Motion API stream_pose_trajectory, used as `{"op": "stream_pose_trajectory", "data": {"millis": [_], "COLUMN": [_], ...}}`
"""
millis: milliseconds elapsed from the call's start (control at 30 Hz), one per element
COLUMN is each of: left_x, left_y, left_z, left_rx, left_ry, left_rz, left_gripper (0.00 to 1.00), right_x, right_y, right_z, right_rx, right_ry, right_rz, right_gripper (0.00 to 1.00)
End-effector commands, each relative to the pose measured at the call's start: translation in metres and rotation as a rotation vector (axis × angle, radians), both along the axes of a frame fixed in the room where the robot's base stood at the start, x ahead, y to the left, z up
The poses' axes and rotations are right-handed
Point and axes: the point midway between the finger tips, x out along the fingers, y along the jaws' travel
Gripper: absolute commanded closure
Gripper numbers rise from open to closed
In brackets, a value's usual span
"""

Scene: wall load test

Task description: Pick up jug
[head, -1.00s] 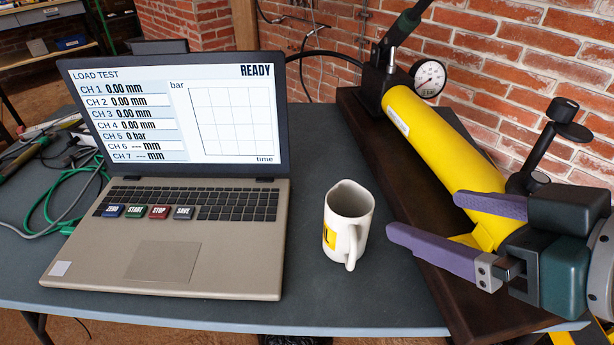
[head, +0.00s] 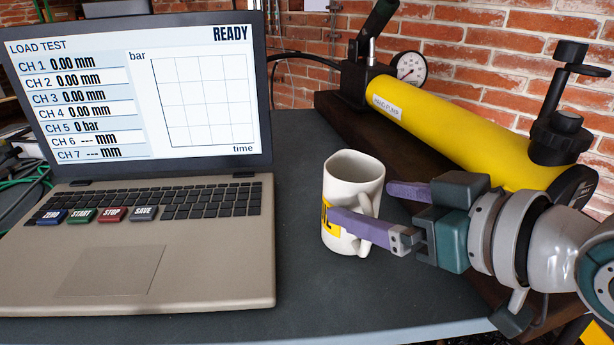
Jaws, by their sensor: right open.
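The jug (head: 350,180), a white cup with a spout, a yellow label and a handle on its right side, stands upright on the dark table. My right gripper (head: 361,203) comes in from the right with its purple fingers apart. The near finger crosses in front of the jug's lower body and hides part of the label and handle. The far finger's tip is at the jug's right edge, beyond the handle. The handle (head: 367,206) shows between the two fingers; I cannot tell whether either finger touches it. My left gripper is out of view.
An open laptop (head: 160,270) stands left of the jug. A yellow hand pump (head: 440,125) with a pressure gauge (head: 410,68) lies on a dark board behind my right gripper. A brick wall stands behind. The table (head: 305,255) is clear in front of the jug.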

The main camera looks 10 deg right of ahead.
Motion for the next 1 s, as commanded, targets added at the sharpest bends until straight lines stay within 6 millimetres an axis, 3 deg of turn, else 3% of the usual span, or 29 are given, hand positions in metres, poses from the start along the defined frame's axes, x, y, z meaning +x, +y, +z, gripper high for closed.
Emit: {"op": "stream_pose_trajectory", "data": {"millis": [200, 500, 1000], "left_x": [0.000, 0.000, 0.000], "left_y": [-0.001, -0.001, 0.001], "left_z": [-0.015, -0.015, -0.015], "left_rx": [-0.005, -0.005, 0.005], "left_ry": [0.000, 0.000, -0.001], "left_rz": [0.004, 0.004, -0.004], "left_gripper": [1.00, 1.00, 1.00], "right_x": [0.029, 0.033, 0.033], "right_y": [0.012, 0.014, 0.014], "right_z": [-0.013, -0.014, -0.014], "right_rx": [0.002, -0.001, 0.000], "right_ry": [-0.002, 0.000, 0.000], "right_rz": [0.000, 0.000, 0.000], "right_gripper": [0.00, 0.00, 0.56]}}
